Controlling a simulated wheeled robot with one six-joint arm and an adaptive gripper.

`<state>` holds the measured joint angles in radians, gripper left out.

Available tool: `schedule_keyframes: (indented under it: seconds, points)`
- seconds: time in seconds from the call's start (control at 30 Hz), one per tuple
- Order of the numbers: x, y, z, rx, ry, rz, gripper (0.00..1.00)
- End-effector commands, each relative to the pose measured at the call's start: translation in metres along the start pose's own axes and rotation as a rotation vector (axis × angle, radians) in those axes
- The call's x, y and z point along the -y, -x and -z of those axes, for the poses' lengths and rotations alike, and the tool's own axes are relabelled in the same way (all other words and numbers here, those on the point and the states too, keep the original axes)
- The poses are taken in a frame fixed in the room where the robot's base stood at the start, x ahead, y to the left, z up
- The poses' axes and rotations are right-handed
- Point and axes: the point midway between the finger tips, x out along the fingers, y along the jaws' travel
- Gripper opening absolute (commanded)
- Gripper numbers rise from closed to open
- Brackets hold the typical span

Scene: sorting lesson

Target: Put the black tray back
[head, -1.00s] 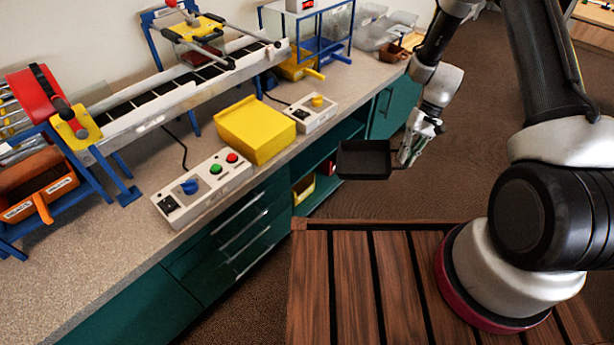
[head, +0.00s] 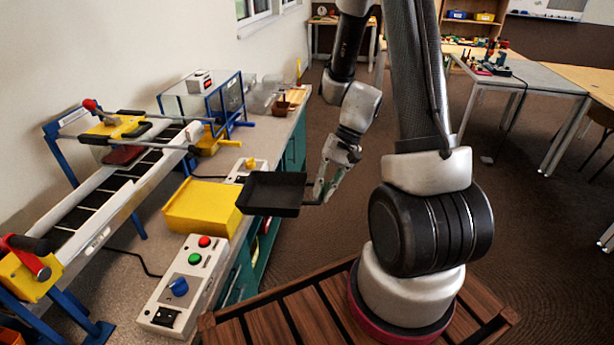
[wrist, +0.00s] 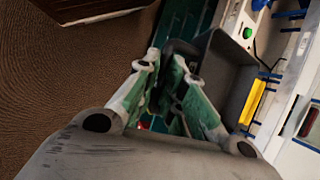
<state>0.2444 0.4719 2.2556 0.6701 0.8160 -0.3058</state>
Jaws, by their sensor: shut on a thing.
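The black tray (head: 273,191) is held out to the left of my gripper (head: 322,190) in the head view. It looks empty and roughly level. My gripper is shut on the tray's handle at its right side. In the wrist view the grey-black tray (wrist: 222,78) lies just beyond the fingers of my gripper (wrist: 165,100), which hide part of the handle. In the head view the tray overlaps the bench edge and the yellow box; whether it touches either cannot be told.
A yellow box (head: 200,207) and a button panel (head: 182,284) are on the bench, with a small yellow-knob panel (head: 246,170) behind. A conveyor (head: 110,190) runs along the wall side. A blue-framed clear case (head: 205,104) stands farther back. Open floor lies right of the bench.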

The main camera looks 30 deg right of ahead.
Motion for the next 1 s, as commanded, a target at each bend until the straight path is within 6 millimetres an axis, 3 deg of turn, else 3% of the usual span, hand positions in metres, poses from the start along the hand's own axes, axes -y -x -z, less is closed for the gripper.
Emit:
schedule_keyframes:
  seconds: [0.13, 0.67, 1.0]
  points:
    - [-0.002, 0.003, -0.01, -0.009, -0.024, 0.017, 0.0]
    - [-0.016, -0.029, 0.004, -0.008, -0.024, 0.016, 0.0]
    - [0.01, -0.037, 0.009, -0.009, -0.02, 0.015, 0.0]
